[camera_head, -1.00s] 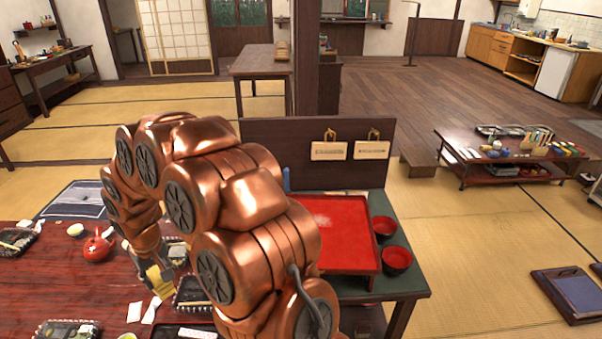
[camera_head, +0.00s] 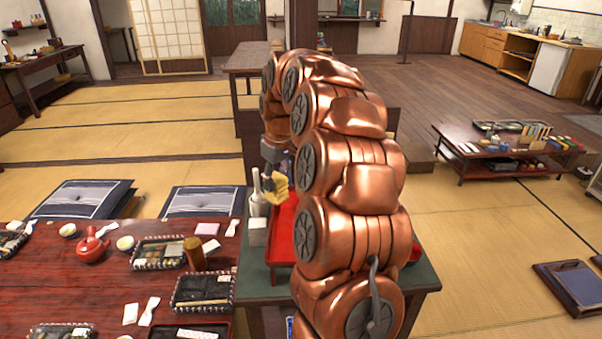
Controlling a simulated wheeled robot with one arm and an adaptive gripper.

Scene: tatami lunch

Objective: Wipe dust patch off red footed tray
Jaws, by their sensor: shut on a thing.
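My gripper (camera_head: 274,170) is shut on a yellow sponge-like block (camera_head: 277,191) and holds it over the left part of the side table. The red footed tray (camera_head: 282,240) stands on the green-topped side table (camera_head: 256,280). I cannot tell whether the block touches the tray. The pale dust patch is hidden behind my arm now.
A white bottle (camera_head: 257,184) and a pale box-like container (camera_head: 257,232) stand at the side table's left edge, close to the block. The low red-brown table (camera_head: 95,290) at left holds lunch boxes, a red teapot (camera_head: 92,245) and cups.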

